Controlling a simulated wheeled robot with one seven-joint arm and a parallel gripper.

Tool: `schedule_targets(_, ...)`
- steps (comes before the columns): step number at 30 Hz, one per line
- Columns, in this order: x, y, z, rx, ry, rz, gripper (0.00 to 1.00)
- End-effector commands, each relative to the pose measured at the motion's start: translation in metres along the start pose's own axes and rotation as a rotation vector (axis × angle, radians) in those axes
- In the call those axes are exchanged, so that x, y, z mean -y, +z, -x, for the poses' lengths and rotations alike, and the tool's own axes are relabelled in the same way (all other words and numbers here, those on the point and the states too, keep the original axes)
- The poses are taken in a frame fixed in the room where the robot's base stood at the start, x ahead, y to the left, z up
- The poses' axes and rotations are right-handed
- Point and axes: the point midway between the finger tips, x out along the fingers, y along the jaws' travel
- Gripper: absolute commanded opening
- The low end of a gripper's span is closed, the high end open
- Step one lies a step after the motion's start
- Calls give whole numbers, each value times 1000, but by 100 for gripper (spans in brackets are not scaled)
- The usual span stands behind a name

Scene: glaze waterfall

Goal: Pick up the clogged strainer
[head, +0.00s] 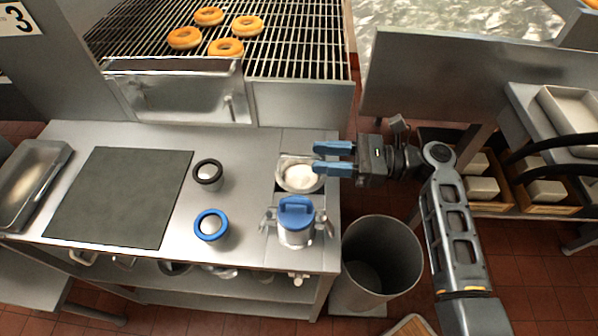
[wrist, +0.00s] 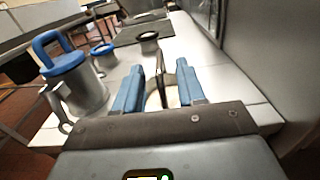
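The clogged strainer (head: 299,185) is a round metal piece with a lump of white matter in it, at the right end of the steel counter in the head view. My gripper (head: 318,158) comes in from the right with its blue fingers level, at the strainer's upper right edge. The fingers are apart and hold nothing that I can see. In the wrist view my gripper (wrist: 160,78) shows a gap between its fingers, with a thin dark upright loop (wrist: 161,72) and some white behind it. Whether the loop touches a finger I cannot tell.
A blue-lidded metal pitcher (head: 296,222) stands just below the strainer. A blue-rimmed cup (head: 211,226) and a black-rimmed cup (head: 207,172) stand left, beside a dark mat (head: 120,197). A grey bin (head: 382,255) stands right of the counter. Doughnuts (head: 227,48) lie on the rack behind.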

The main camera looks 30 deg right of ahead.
Motion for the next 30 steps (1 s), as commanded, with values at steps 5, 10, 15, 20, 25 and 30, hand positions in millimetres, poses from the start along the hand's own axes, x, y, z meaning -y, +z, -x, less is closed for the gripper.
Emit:
schedule_targets(5, -1, -1, -23, 0, 2, 0, 39)
schedule_targets(10, -1, -2, -45, 0, 1, 0, 39)
schedule_targets(15, -1, -3, -52, 0, 0, 0, 39)
schedule_targets(20, -1, -3, -51, -1, 0, 0, 39)
schedule_targets(25, -1, -3, -51, -1, 0, 0, 23)
schedule_targets(30, -1, -3, -51, -1, 0, 0, 7)
